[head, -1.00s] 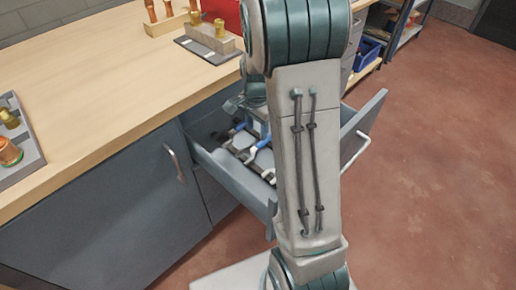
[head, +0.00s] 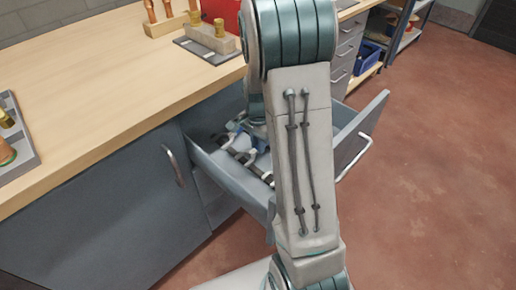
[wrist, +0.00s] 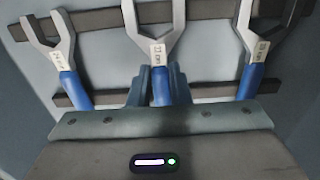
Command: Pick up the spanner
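Three open-ended spanners with blue handles and white labels lie side by side in the open drawer in the wrist view: a left spanner (wrist: 70,88), a middle spanner (wrist: 161,88) and a right spanner (wrist: 249,84). The task does not say which one is meant. My gripper (wrist: 160,80) is down at the middle spanner, with one teal finger on each side of its blue handle. The gap to the handle is very small, and whether the fingers press on it cannot be told. In the head view my arm hides part of the drawer.
The spanners rest across two dark rails (wrist: 212,90) in the drawer (head: 233,187), whose walls stand around my gripper. The wooden worktop (head: 90,120) above carries fittings in a holder (head: 210,42) and a tray (head: 22,150) at the left. The floor at the right is clear.

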